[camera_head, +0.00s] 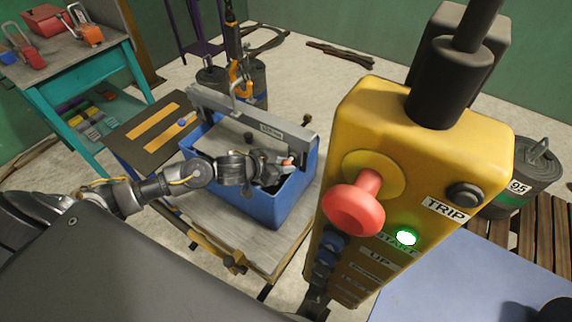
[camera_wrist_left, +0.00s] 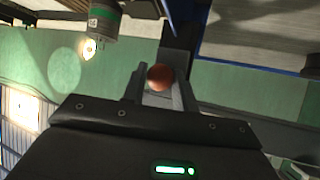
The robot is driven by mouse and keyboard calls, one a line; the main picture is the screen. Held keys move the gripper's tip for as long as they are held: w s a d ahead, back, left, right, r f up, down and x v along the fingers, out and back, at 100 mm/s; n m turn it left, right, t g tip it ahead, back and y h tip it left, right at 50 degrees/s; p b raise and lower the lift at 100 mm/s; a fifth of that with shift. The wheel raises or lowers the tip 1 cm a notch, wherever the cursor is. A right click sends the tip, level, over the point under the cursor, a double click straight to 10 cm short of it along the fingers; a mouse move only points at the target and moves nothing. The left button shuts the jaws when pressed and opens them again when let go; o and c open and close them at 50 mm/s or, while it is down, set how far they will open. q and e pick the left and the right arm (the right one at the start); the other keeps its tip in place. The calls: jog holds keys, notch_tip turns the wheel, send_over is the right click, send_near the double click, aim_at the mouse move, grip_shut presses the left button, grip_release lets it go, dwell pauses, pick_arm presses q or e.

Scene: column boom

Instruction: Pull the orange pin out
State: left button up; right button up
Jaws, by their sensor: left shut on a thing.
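The orange pin (camera_head: 288,161) shows as a small orange-red end at the grey bar (camera_head: 262,128) over the blue bin (camera_head: 270,205). My left gripper (camera_head: 276,168) reaches in from the left, in front of the bar, and is shut on the pin. In the left wrist view a round orange-red knob (camera_wrist_left: 160,77) sits between the two fingers of the left gripper (camera_wrist_left: 160,92). The rest of the pin is hidden by the fingers and the bar. My right gripper is not clearly seen.
A yellow control box (camera_head: 415,160) with a red mushroom button (camera_head: 354,208) and a lit green button (camera_head: 406,237) fills the near right. A teal table (camera_head: 70,70) stands at the far left. A dark weight marked 95 (camera_head: 525,180) is at the right.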

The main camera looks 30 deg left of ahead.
pick_arm(q)
jog(key=shift+s+a+p, duration=0.15)
jog(key=shift+s+p, duration=0.15)
jog(key=shift+s, duration=0.6)
jog(key=shift+s+a+p, duration=0.15)
jog(key=shift+s+p, duration=0.1)
jog(key=shift+s, duration=0.65)
jog(key=o, duration=0.9)
jog(key=shift+c, duration=0.2)
pick_arm(e)
jog(key=shift+d+r, duration=0.25)
jog(key=shift+r, duration=0.4)
jog(key=shift+a, duration=0.1)
pick_arm(q)
jog(key=s+a+r+p, duration=0.2)
jog(key=s+r+p, duration=0.2)
jog(key=r+p, duration=0.6)
jog(key=shift+s+a+p, duration=0.15)
jog(key=shift+s+p, duration=0.1)
jog(key=shift+p, duration=0.6)
pick_arm(e)
notch_tip(320, 180, up, 12)
jog(key=shift+a+f, duration=0.15)
jog(key=shift+a, duration=0.25)
